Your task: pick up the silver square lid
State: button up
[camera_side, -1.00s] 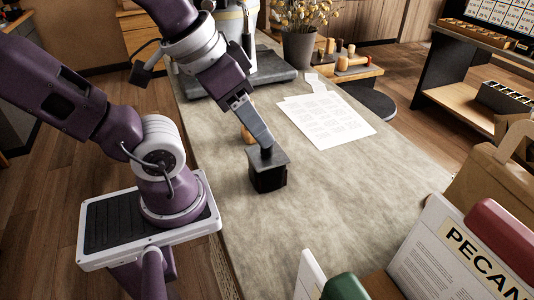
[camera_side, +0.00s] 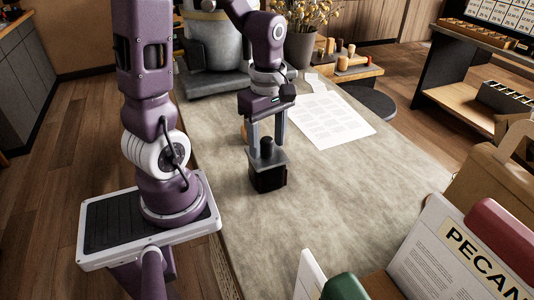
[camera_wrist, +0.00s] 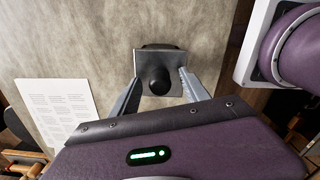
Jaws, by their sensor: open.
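The silver square lid (camera_wrist: 154,78) has a dark round knob and sits on a small black square container (camera_side: 268,180). In the side view the lid (camera_side: 267,156) shows as a dark grey plate on the container's top. My gripper (camera_side: 267,150) points down over it with fingers apart, one to each side of the knob. In the wrist view my gripper (camera_wrist: 160,75) is open, and its fingertips flank the lid's left and right edges. I cannot tell whether either fingertip touches the lid.
A printed white sheet (camera_side: 331,119) lies behind and to the right on the grey counter (camera_side: 350,190). An orange-brown object beside the container is mostly hidden by my gripper. A large grey machine (camera_side: 214,50) stands at the back.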

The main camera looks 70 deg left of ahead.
aim_at(267, 139)
jog(key=shift+c, duration=0.4)
grip_shut()
notch_tip(267, 139, up, 10)
jog(key=shift+r, duration=0.1)
